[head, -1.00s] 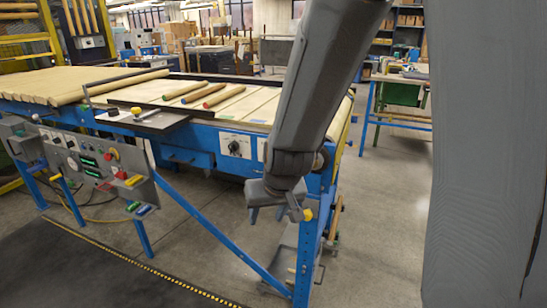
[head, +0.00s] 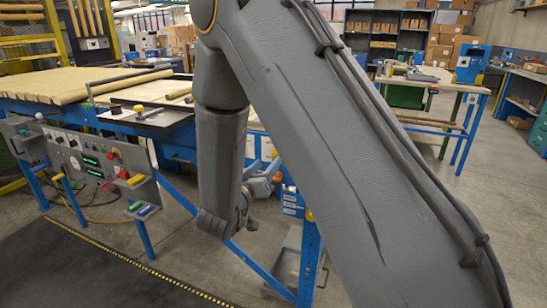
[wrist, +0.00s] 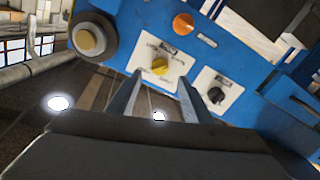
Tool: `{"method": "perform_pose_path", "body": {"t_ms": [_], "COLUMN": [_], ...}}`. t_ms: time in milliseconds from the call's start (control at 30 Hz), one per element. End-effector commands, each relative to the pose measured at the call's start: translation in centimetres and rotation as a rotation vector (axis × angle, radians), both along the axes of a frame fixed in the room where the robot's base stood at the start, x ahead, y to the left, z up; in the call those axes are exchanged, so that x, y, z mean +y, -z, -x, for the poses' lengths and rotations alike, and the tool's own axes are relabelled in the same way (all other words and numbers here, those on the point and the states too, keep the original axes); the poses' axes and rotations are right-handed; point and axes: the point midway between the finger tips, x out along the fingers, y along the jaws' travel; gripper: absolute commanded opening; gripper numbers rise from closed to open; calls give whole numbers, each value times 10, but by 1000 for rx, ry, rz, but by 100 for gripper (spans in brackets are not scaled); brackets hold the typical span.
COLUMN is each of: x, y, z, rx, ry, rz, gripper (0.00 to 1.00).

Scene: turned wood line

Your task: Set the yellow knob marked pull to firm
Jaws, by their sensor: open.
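The yellow knob (wrist: 160,66) sits on a white label plate (wrist: 149,52) on the blue machine side in the wrist view. Small print runs around it, too small to read, and its pointer setting cannot be told. My gripper (wrist: 159,78) is open and empty. Its two fingers point toward the plate, with the knob showing between and just beyond the tips. Contact with the knob cannot be seen. In the head view my arm hides the knob.
A black knob (wrist: 216,95) on its own white plate is right of the yellow one. An orange round button (wrist: 183,23) and a round roller end (wrist: 92,37) are close by. In the head view a grey control panel (head: 100,165) stands at left.

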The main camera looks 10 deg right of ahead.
Motion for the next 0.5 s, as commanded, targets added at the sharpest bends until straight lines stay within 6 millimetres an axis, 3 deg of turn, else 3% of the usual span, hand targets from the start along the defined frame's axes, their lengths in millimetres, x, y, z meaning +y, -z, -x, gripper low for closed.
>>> {"method": "perform_pose_path", "body": {"t_ms": [300,500], "x": [-30,-39], "y": [-1,0], "z": [-39,-52], "rx": [0,0], "ry": [3,1], "rz": [-2,-3], "gripper": [46,46]}}
